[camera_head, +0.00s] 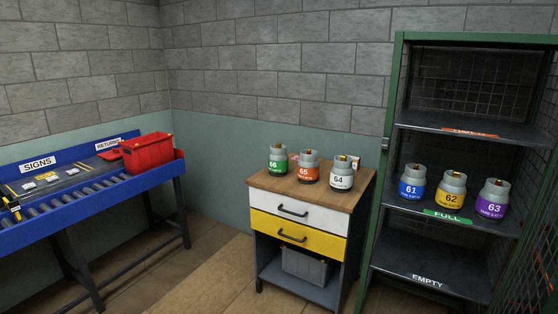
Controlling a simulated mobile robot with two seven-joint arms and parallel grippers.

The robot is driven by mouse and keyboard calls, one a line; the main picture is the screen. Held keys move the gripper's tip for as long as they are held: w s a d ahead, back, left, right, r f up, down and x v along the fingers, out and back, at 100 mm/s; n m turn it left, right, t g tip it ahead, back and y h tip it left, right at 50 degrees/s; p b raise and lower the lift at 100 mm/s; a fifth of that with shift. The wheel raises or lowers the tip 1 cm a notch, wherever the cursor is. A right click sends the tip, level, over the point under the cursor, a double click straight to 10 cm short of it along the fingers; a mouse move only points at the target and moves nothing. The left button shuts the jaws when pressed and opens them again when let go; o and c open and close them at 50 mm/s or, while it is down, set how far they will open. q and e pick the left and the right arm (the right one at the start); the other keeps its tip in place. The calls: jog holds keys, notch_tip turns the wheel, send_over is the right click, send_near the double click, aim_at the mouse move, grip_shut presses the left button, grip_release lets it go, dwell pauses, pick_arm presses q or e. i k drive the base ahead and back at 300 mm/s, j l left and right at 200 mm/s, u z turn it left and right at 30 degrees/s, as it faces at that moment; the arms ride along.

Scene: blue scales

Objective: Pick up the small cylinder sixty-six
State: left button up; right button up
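The small cylinder sixty-six (278,159) is grey with a green band marked 66. It stands upright at the left of the wooden top of a drawer cabinet (262,181). Cylinder 65 (308,168), with an orange band, stands just right of it. Cylinder 64 (342,174), with a white band, stands further right. Neither of my grippers shows in the head view, and nothing is touching the cylinders.
A green-framed shelf rack (384,208) at right holds cylinders 61 (411,184), 62 (450,191) and 63 (493,199). A blue roller conveyor (90,189) with a red bin (147,153) stands at left. Floor (215,275) is clear between conveyor and cabinet.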

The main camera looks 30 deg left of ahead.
aim_at(278, 159)
jog(key=i+j+u, duration=0.25)
jog(key=i, duration=1)
jog(key=i+l+u, duration=0.3)
jog(key=i, duration=0.9)
jog(key=i+j, duration=0.05)
jog(key=j, duration=0.05)
